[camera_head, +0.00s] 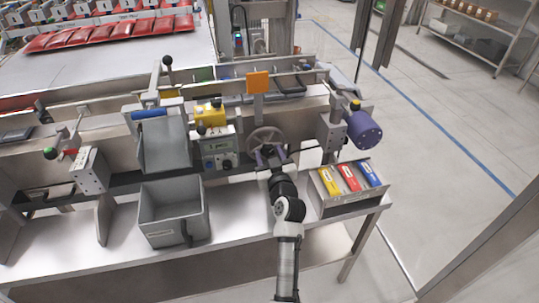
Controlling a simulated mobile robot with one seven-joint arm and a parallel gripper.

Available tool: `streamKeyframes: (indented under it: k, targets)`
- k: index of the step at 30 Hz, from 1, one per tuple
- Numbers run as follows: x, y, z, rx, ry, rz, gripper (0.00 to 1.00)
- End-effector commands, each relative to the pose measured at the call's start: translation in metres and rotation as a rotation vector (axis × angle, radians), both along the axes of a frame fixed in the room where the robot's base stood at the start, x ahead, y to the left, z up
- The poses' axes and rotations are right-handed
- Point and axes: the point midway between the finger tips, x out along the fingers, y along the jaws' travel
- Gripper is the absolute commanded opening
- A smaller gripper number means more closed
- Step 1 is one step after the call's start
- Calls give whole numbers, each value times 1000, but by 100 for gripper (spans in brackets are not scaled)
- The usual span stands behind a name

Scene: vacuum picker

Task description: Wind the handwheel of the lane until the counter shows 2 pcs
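The handwheel (254,133) is a grey spoked wheel on the front of the lane, near the middle of the picture. My gripper (271,154), with purple fingers, is at the lower part of the wheel and overlaps its rim in this view. I cannot tell whether the fingers are closed on the wheel or only beside it. The counter (213,147) is a grey box with a small display, just left of the wheel. Its digits are too small to read.
A grey bin (160,237) stands on the steel bench below a grey chute (163,145). A holder with yellow, red and blue items (349,178) is right of my arm. A purple cylinder (363,130) sits on the right. The bench between bin and arm is clear.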

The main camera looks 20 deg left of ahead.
Motion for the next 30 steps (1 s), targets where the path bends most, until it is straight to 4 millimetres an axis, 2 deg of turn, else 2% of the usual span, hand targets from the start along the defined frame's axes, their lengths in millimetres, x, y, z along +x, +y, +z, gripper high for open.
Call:
streamKeyframes:
  k: [1,7,17,30]
  targets:
    - [0,0,0,0,0,0,43]
    - [0,0,0,0,0,0,17]
    - [0,0,0,41,27,0,17]
    - [0,-1,0,307,208,-1,17]
